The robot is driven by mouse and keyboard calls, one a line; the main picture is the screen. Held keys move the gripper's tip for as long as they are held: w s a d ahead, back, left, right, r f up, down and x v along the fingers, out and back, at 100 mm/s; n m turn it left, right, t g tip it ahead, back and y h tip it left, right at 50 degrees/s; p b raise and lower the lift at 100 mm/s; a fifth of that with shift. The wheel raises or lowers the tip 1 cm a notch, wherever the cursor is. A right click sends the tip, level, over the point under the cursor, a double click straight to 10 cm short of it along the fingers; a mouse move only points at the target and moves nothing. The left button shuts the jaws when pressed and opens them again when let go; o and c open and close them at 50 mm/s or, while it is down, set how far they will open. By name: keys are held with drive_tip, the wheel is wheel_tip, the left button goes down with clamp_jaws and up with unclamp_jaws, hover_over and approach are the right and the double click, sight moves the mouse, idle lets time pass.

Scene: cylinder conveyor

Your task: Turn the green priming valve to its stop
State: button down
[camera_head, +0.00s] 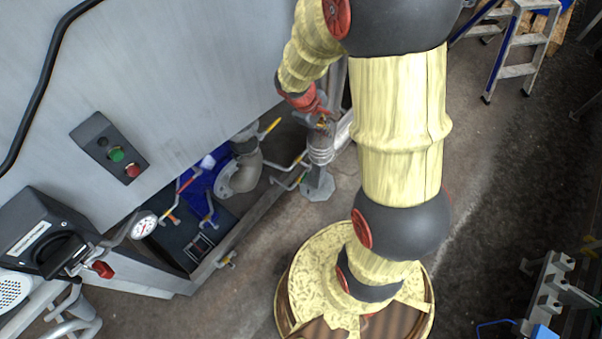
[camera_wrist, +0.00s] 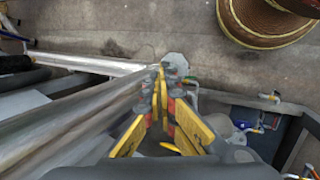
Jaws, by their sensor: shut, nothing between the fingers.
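I cannot make out a green valve handle in either view. In the head view my gripper (camera_head: 322,122) is low behind my arm, over a pale ribbed upright pipe (camera_head: 320,150) beside the machine. Whether it touches the pipe is unclear. In the wrist view the yellow-padded fingers of my gripper (camera_wrist: 162,72) come together with nothing seen between them. A pale round flange (camera_wrist: 176,60) lies just beyond the fingertips. Whatever is directly under the fingers is hidden.
A grey elbow pipe (camera_head: 246,170) and a yellow-tipped lever (camera_head: 269,128) sit left of my gripper. A control box (camera_head: 108,148) with green and red buttons is on the grey machine wall (camera_head: 190,60). A stepladder (camera_head: 515,45) stands at upper right.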

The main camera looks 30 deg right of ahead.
drive_tip(key=w+d+f+n+p, duration=0.25)
drive_tip(key=w+f+n, duration=0.2)
drive_tip(key=f, duration=0.45)
drive_tip(key=n+t+y+p, duration=0.1)
drive_tip(key=n+y+p, duration=0.15)
drive_tip(key=n, duration=0.55)
hover_over(305, 174)
drive_tip(key=s, duration=0.3)
wheel_tip(305, 174, down, 15)
drive_tip(key=a+f+n+y, duration=0.2)
drive_tip(key=a+f+n, duration=0.2)
drive_tip(key=a+f, duration=0.1)
wheel_tip(305, 174, down, 12)
drive_tip(key=w+d+b, duration=0.1)
drive_tip(key=d+b, duration=0.1)
drive_tip(key=b, duration=0.3)
drive_tip(key=shift+w+f, duration=0.25)
drive_tip(key=shift+w, duration=0.15)
